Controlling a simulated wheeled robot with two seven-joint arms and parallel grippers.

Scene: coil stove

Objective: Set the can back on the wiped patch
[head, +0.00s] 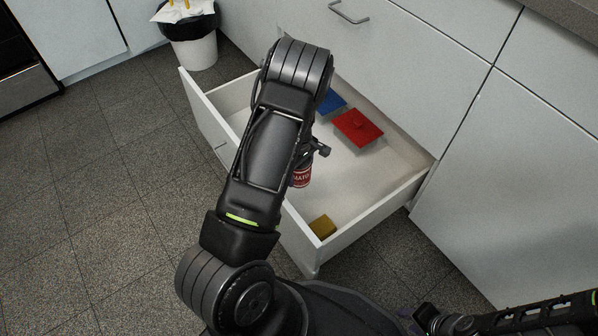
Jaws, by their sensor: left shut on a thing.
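The can (301,178) has a red label with white letters and a dark top. It shows just right of my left arm, over the near part of the open drawer (370,219). My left gripper (306,156) is shut on the can from above, mostly hidden behind my forearm. I cannot tell if the can's base touches the drawer floor. The pale drawer floor (350,185) shows no clear edge of a wiped patch. My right gripper (428,318) is low at the bottom right, away from the drawer; its fingers are unclear.
A red lidded box (357,128) and a blue one (331,103) sit at the drawer's back. A yellow-brown sponge (322,226) lies in the near corner. The middle and right floor is bare. A bin (193,40) stands behind left.

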